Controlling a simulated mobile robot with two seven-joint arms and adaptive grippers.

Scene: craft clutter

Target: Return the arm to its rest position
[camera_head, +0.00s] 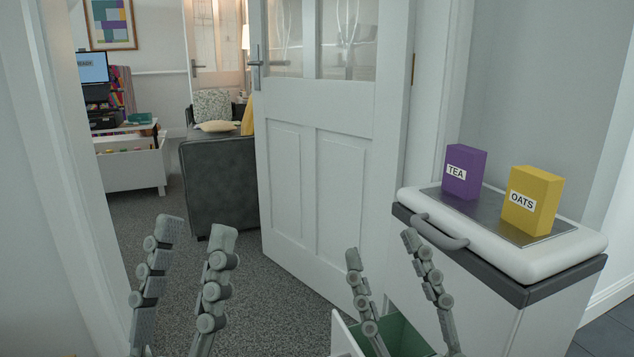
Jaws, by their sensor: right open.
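My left gripper (197,233) is at the lower left of the head view, fingers pointing up and apart with nothing between them. My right gripper (381,249) is at the lower middle, its fingers also spread and empty. Its right finger is just left of the cabinet handle in the picture; I see no grip on it. The lower parts of both grippers are cut off by the bottom edge.
A white-topped cabinet (585,240) with a grey handle (440,232) carries a purple TEA box (464,172) and a yellow OATS box (532,200). A green-lined open container (408,338) is low beside it. A white door (318,190) stands open; carpet (245,290) beyond is clear.

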